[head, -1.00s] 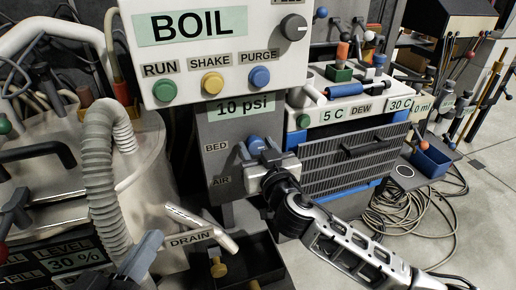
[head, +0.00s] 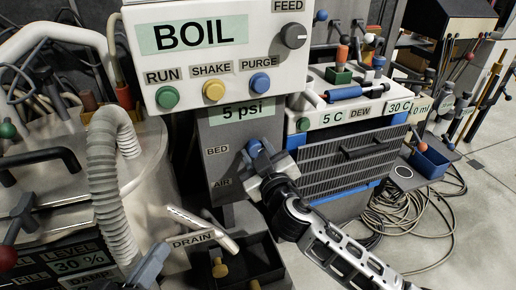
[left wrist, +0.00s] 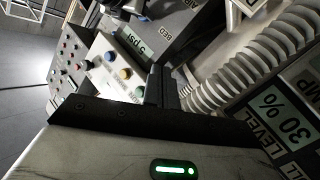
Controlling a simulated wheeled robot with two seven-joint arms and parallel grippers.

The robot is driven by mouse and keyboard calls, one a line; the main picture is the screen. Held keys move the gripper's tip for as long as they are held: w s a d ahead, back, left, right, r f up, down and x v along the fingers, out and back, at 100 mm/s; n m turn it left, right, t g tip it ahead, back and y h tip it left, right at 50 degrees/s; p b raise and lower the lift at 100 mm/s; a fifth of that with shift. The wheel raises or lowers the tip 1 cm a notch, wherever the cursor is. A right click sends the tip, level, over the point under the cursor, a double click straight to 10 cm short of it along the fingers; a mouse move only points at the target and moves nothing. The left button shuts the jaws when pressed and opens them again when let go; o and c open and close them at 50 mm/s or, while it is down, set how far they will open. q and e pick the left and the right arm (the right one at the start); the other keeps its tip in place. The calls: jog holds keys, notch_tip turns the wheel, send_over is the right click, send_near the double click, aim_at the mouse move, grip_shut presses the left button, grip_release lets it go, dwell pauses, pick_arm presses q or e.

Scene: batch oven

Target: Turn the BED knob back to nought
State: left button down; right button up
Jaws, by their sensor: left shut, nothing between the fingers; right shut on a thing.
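The blue BED knob (head: 254,147) is on the grey panel (head: 216,124), right of the BED label (head: 216,151). My right gripper (head: 262,158) is shut on the knob and hides most of it. The display above (head: 243,111) reads 5 psi. The AIR label (head: 221,183) sits lower on the panel; anything beside it is hidden by my gripper. My left gripper (head: 146,270) is at the bottom left, shut and empty, apart from the panel. In the left wrist view its dark fingers (left wrist: 160,88) are together.
The BOIL box (head: 215,60) with green, yellow and blue buttons hangs above. A ribbed hose (head: 105,180) and a metal vessel stand left. The DRAIN handle (head: 203,226) and a black tray (head: 262,248) lie below. A vented chiller (head: 350,155) stands right.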

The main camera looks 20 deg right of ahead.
jog(key=n+p, duration=0.1)
jog(key=n, duration=0.1)
jog(key=shift+n, duration=0.4)
jog(key=n+p, duration=0.1)
jog(key=n, duration=0.1)
jog(key=shift+a+n, duration=0.1)
jog(key=shift+n, duration=1.2)
jog(key=shift+n+p, duration=0.65)
jog(key=shift+n, duration=0.55)
jog(key=shift+f+n+p, duration=0.1)
jog(key=shift+n+p, duration=0.2)
jog(key=shift+n, duration=0.9)
pick_arm(q)
jog(key=shift+s+a+f+m+g+y, duration=0.15)
jog(key=shift+a+f+m+g+y, duration=0.45)
jog(key=shift+f+m+y, duration=0.15)
pick_arm(e)
jog(key=shift+n, duration=0.3)
pick_arm(q)
jog(key=shift+f, duration=0.1)
